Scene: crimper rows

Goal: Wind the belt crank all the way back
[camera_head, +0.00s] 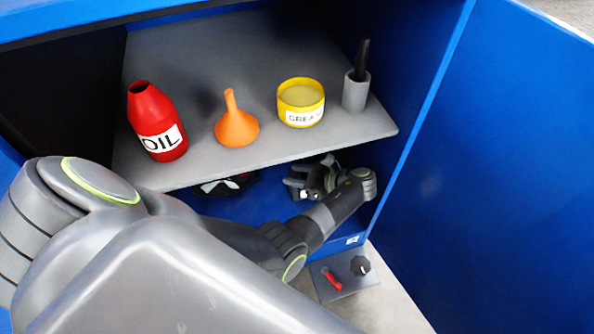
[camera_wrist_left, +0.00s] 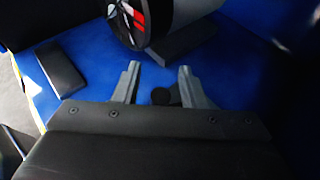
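My left gripper (camera_head: 308,180) reaches in under the grey shelf. In the left wrist view its two fingers (camera_wrist_left: 159,72) are apart, with nothing held between them. A small dark round piece (camera_wrist_left: 166,97) shows between and beyond the fingers, near the blue surface; it may be the crank's knob, but I cannot tell. A grey roller (camera_wrist_left: 165,20) with a black end face and red and white marks is ahead of the fingers. The belt crank is not clearly recognisable in either view. My right gripper is not in view.
The grey shelf (camera_head: 205,70) above carries a red oil bottle (camera_head: 155,115), an orange funnel (camera_head: 236,125), a yellow grease tin (camera_head: 301,103) and a grey holder (camera_head: 356,92). A control box (camera_head: 342,286) with a red lever sits below. Blue walls (camera_head: 500,150) close the right side.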

